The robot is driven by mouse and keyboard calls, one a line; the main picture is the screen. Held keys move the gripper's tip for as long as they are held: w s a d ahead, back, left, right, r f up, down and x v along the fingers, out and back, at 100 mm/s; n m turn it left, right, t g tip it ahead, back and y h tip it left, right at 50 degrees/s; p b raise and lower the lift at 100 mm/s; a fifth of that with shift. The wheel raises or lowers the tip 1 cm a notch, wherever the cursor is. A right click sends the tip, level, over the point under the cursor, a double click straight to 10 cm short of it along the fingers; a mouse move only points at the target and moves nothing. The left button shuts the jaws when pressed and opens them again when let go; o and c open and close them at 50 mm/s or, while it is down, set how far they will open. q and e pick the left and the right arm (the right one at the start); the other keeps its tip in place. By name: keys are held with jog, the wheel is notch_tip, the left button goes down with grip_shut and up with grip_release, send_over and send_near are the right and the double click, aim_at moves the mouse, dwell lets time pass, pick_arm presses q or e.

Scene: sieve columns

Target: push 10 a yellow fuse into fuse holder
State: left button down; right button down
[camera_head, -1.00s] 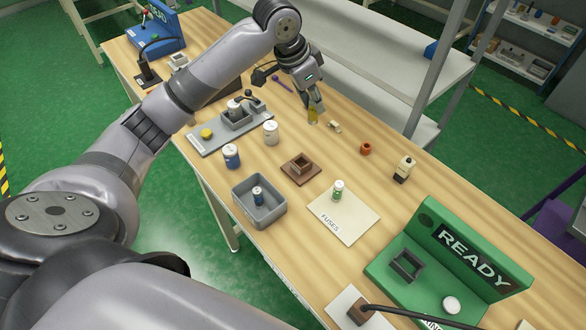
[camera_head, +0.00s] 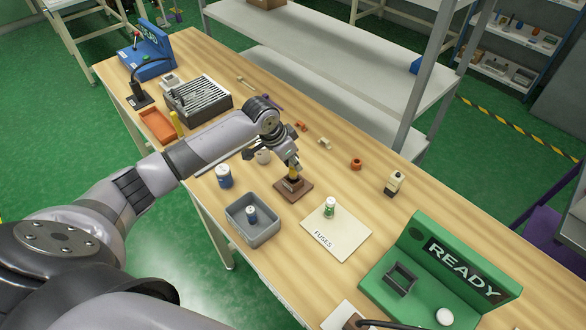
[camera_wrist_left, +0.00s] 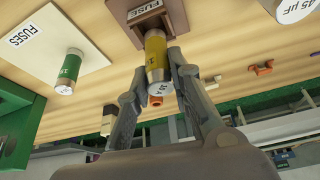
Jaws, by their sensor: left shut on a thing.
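A yellow fuse (camera_wrist_left: 156,50) with metal end caps is held by my left gripper (camera_wrist_left: 155,75). In the head view the gripper (camera_head: 292,165) is over the brown fuse holder (camera_head: 305,189), with the yellow fuse (camera_head: 293,176) upright between its fingers. In the wrist view the fuse's far end meets the socket of the holder (camera_wrist_left: 133,16), labelled FUSE. How deep it sits is hidden. My right gripper is not in view.
A green fuse (camera_head: 329,208) stands on the FUSES mat (camera_head: 345,238). A blue-and-white capacitor (camera_head: 223,178) stands nearby. The green READY stand (camera_head: 405,255) is at the lower right. Small parts lie behind the holder.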

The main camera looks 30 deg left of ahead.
aim_at(290, 167)
pick_arm(q)
notch_tip(290, 167, down, 4)
jog(key=shift+r, duration=0.2)
jog(key=shift+f, duration=0.1)
jog(key=shift+f, duration=0.2)
jog(key=c, duration=1.4)
grip_release()
jog(key=shift+c, duration=0.2)
jog(key=shift+r, duration=0.1)
jog(key=shift+r, duration=0.25)
jog(key=v, duration=1.1)
jog(key=shift+s+r+b, duration=0.2)
jog(key=shift+r+b, duration=0.15)
jog(key=shift+r, duration=0.05)
